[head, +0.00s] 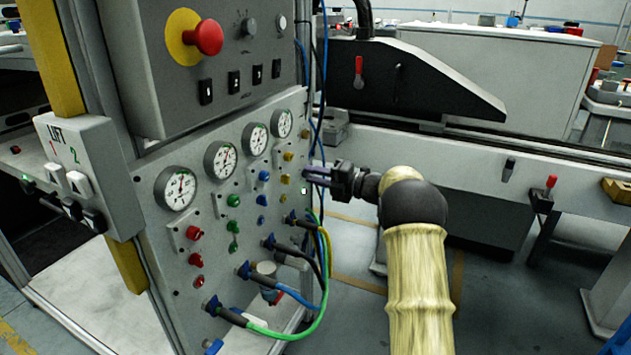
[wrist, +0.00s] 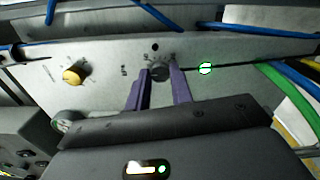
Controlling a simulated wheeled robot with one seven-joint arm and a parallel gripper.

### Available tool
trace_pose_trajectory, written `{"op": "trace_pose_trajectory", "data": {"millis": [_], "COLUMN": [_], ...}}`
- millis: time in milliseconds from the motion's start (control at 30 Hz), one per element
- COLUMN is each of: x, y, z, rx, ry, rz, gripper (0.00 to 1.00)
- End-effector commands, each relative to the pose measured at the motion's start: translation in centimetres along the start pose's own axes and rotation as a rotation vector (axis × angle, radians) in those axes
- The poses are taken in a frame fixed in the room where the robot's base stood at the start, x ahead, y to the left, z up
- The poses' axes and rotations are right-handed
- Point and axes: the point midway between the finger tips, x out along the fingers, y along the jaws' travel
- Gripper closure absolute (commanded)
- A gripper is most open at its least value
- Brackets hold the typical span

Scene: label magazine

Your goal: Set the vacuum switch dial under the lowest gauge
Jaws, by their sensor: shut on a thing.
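A row of several round white gauges runs across the grey panel (head: 213,250) in the head view. The front-left gauge (head: 176,188) sits lowest in the picture, and the far one (head: 282,123) highest. Their needles are too small to read surely. My gripper (head: 312,174) is at the panel's far right edge. In the wrist view its purple fingers (wrist: 160,88) are shut on a small dark round dial (wrist: 160,72), one on each side. Small marks beside the dial are too blurred to read. In the head view the gripper hides the dial.
Red (head: 194,233), green (head: 233,200), blue (head: 263,175) and yellow (head: 289,156) knobs sit under the gauges. A yellow knob (wrist: 75,74) and a lit green indicator (wrist: 205,68) flank the dial. Looping cables (head: 323,290) hang below my gripper.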

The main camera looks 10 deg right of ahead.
Motion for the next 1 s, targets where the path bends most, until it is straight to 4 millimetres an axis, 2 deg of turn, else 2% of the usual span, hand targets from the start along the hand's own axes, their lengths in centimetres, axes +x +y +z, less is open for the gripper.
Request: {"op": "trace_pose_trajectory", "data": {"millis": [367,400,500,833,1000], "x": [-0.1,-0.1,-0.1,-0.2,-1.7], "y": [-0.2,-0.2,-0.2,-0.1,0.0], "z": [0.0,0.0,0.0,0.0,0.1], "rx": [-0.003,-0.003,-0.003,-0.003,-0.002], "ry": [-0.001,-0.001,-0.001,0.0,-0.002], "rz": [-0.005,-0.006,-0.005,-0.002,-0.003], "gripper": [1.0,0.74,0.56,0.56,0.56]}}
